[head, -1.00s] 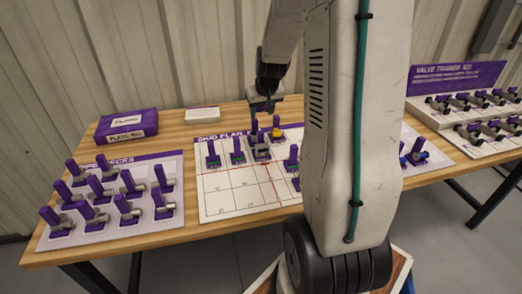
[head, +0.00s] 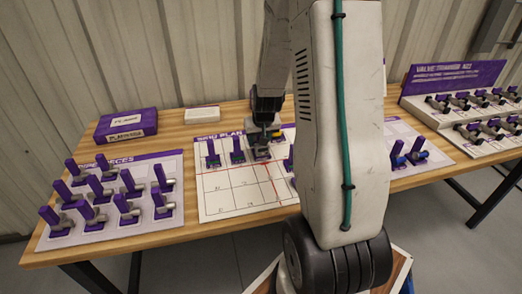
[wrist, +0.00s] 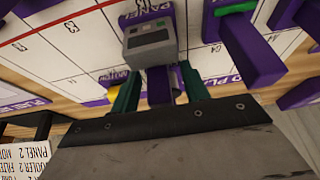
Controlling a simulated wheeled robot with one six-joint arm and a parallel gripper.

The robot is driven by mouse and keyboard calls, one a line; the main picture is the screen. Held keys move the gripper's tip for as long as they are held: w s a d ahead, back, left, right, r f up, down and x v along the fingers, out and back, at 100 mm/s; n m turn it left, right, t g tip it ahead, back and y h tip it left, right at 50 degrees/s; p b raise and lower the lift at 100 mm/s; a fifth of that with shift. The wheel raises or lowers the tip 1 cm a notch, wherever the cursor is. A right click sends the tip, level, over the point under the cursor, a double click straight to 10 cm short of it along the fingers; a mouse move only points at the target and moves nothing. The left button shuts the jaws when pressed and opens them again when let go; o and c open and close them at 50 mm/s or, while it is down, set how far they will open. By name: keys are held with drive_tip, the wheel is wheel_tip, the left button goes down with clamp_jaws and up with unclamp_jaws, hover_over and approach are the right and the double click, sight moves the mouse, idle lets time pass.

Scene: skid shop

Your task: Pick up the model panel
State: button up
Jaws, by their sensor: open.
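The model panel is a small grey box with a dark display on a purple base lettered PANEL; it shows in the wrist view (wrist: 150,42) and in the head view (head: 260,154) on the skid plan board (head: 232,187). A purple post (wrist: 159,86) stands beside the grey box in the wrist view. My gripper (wrist: 160,92) is open, with one green finger on each side of this post. I cannot tell whether the fingers touch it. In the head view my gripper (head: 264,132) is low, right over the panel.
A pieces board (head: 150,228) with several models is at left. A purple box (head: 126,124) and white block (head: 202,114) lie behind. The plan's front is clear.

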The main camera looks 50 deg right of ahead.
clamp_jaws()
drive_tip(key=shift+r, duration=0.1)
